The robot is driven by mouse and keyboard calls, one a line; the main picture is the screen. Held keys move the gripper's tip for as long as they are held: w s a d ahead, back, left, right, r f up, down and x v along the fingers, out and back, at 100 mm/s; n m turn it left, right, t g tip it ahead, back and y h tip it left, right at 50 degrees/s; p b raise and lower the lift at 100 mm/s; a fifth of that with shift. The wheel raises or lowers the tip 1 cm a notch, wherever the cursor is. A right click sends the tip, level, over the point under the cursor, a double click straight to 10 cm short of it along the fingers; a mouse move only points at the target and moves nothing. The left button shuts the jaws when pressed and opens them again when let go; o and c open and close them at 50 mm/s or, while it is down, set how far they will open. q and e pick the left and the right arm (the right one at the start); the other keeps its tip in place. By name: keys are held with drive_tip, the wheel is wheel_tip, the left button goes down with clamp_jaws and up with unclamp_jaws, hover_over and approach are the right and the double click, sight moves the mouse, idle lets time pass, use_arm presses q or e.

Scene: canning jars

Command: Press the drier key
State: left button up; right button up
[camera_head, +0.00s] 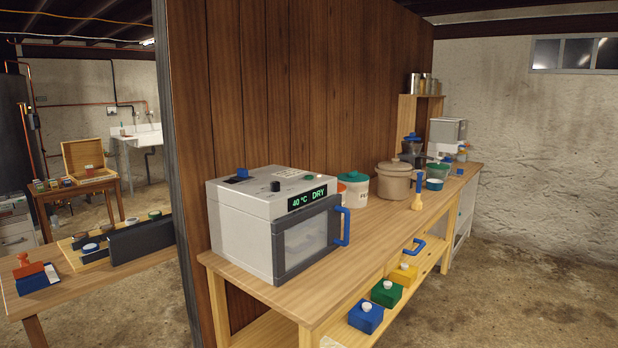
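The drier (240,232) is a white box with a dark-framed window door (306,243) and a blue handle (343,227). It stands on the near end of the wooden bench. Its display (307,198) reads "40 °C DRY" in green. On its top, a blue key (242,172) sits by a black plate at the back left. A black knob (276,186) stands on the top nearer the front. The door looks shut. Neither of my grippers is in view.
The wooden bench (340,268) also bears lidded canisters (355,188), a beige pot (394,182) and a grinder-like device. Blue, green and yellow blocks (386,294) with white knobs lie on its lower shelf. A wood-panelled wall (290,90) stands behind. Open floor (520,290) lies at right.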

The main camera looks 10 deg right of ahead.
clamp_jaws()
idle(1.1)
